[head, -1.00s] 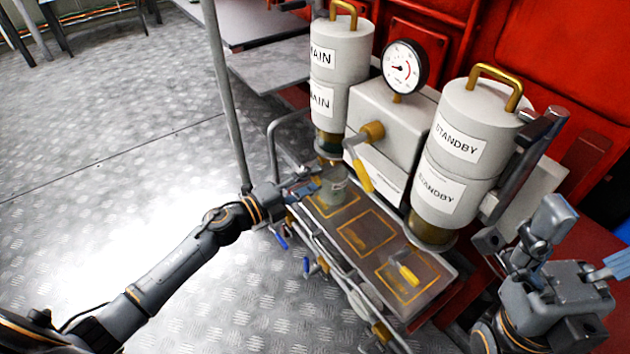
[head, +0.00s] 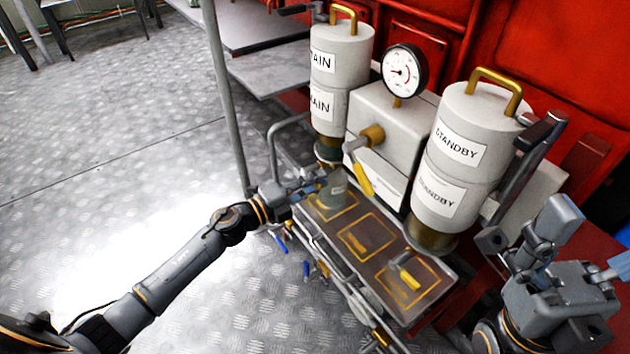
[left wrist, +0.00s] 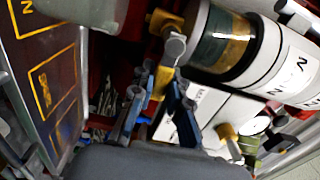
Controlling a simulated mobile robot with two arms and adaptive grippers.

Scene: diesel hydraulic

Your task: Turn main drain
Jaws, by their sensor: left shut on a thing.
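The main canister (head: 340,75) is white with "MAIN" labels and has a glass bowl at its foot. In the left wrist view its bowl (left wrist: 222,42) is at upper right, with a grey drain fitting (left wrist: 172,47) beside it. The yellow main drain lever (left wrist: 161,82) hangs from that fitting. My left gripper (head: 322,183) is below the main canister. In the left wrist view its blue-grey fingers (left wrist: 155,112) are on both sides of the lever, shut on it. In the head view the lever is hidden by the gripper. My right gripper (head: 572,255) is at the right; its fingers are unclear.
The standby canister (head: 458,165) has its own yellow drain lever (head: 407,275). Another yellow lever (head: 360,175) is on the white centre box (head: 388,135) below a gauge (head: 403,72). A tray with yellow squares (head: 385,280) lies underneath. A clear cup (head: 333,192) stands by my left gripper.

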